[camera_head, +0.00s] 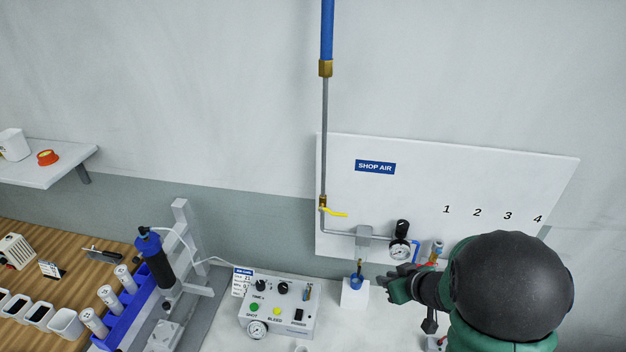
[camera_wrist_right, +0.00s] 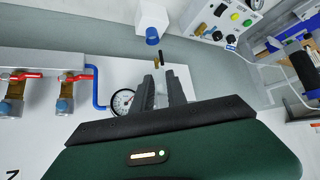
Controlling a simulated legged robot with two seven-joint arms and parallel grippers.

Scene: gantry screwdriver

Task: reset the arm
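My right arm comes in from the lower right in the head view, its dark rounded joint and green links in front of the white panel. My right gripper (camera_head: 390,284) is just right of a white block (camera_head: 355,293) with a blue cup holding a small brass-and-dark item. In the right wrist view the two dark fingers of the right gripper (camera_wrist_right: 162,82) stand apart with nothing held between them. The white block (camera_wrist_right: 152,17) is beyond the fingertips there. My left gripper is not in view.
The white SHOP AIR panel (camera_head: 345,190) carries a pipe with a yellow lever (camera_head: 332,212) and a gauge (camera_head: 400,251). Red-handled valves (camera_wrist_right: 72,77) show in the wrist view. A control box (camera_head: 278,306) and syringe stand (camera_head: 181,240) are left of the block.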

